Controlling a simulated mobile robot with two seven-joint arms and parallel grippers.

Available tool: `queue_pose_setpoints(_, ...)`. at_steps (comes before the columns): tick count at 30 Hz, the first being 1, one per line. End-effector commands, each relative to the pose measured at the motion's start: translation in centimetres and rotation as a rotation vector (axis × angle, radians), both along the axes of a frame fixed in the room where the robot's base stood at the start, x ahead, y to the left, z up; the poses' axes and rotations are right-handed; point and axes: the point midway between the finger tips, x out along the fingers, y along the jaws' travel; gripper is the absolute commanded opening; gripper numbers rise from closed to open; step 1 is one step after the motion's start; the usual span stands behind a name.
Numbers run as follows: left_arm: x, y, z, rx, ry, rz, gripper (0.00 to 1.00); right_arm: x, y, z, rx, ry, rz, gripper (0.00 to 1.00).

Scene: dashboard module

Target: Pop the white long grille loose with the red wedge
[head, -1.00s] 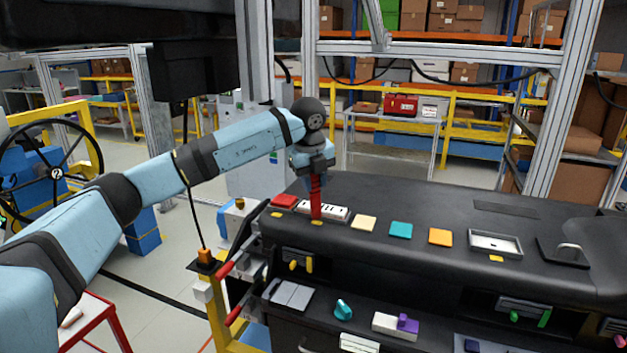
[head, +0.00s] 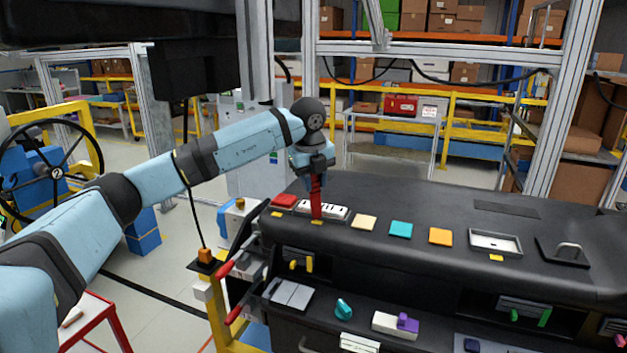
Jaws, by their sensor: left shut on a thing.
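The white long grille (head: 335,211) lies on the top of the black dashboard (head: 400,190), toward its left end. My left gripper (head: 316,176) is above the grille's left part, shut on the red wedge (head: 316,203). The wedge points down and is close to upright. Its lower end is at the near left side of the grille; I cannot tell whether it is under the edge. The wedge hides part of the grille. My right gripper is not in view.
Along the dashboard top are a red tile (head: 284,201), a cream tile (head: 364,222), a teal tile (head: 401,230), an orange tile (head: 440,237) and a white-framed tray (head: 495,243). A black plate with a handle (head: 568,252) is at the right. A teal knob (head: 343,309) sits lower down.

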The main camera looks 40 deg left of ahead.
Motion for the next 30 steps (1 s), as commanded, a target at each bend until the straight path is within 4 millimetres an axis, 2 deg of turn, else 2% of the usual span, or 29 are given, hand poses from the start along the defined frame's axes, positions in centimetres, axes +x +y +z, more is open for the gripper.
queue_pose_setpoints(5, 0.0, -0.1, 0.4, 0.0, 0.006, -0.001, 0.04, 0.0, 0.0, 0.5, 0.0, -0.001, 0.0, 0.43)
queue_pose_setpoints(30, 0.0, 0.0, 7.0, 0.0, 0.001, -0.001, 0.04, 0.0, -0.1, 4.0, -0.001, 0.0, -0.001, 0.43)
